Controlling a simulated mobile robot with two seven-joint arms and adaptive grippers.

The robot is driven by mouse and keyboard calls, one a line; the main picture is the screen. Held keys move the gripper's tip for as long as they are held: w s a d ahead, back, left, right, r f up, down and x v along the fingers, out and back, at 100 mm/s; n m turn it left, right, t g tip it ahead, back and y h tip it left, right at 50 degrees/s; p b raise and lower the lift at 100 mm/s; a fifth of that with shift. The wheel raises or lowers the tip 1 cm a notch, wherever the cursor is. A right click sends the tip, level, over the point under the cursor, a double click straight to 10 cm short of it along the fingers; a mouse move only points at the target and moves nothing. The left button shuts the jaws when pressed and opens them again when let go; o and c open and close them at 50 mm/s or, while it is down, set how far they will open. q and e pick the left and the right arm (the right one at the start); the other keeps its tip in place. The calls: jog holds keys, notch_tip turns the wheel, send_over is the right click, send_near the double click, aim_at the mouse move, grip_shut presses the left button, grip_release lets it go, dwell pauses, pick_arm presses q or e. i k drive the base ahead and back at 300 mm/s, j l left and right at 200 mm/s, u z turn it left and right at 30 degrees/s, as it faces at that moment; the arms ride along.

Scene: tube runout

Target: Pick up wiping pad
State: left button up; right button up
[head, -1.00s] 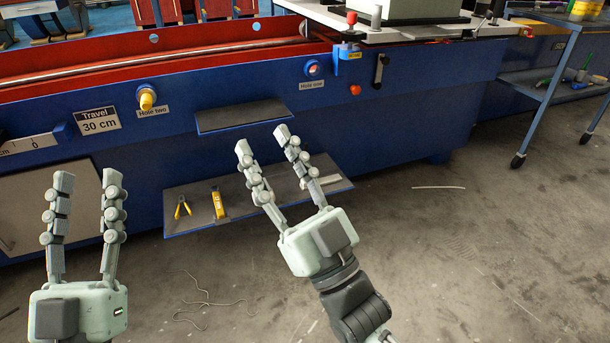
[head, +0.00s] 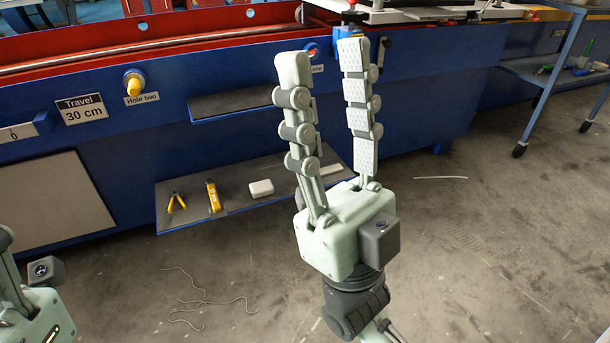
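A small white block-shaped object (head: 261,188), which looks like the wiping pad, lies on the lower grey shelf (head: 235,198) of the blue machine. My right gripper (head: 322,62) points upward in the picture with its two fingers spread apart and nothing between them. Its left finger stands to the right of the white pad in the picture, and the pad is in plain sight. My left gripper (head: 30,300) shows only in part at the lower left edge; its fingertips are cut off.
Yellow-handled pliers (head: 176,202) and a yellow tool (head: 213,197) lie left of the pad. A flat pale item (head: 331,170) lies at the shelf's right, partly behind my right gripper. An upper shelf (head: 240,103) juts out above. A blue cart (head: 545,75) stands right.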

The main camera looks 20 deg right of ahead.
aim_at(265, 188)
jog(key=i+l+u, duration=0.25)
jog(key=i+l, duration=0.35)
jog(key=i+l+u, duration=0.3)
jog(key=i+l, duration=0.35)
jog(key=l, duration=0.1)
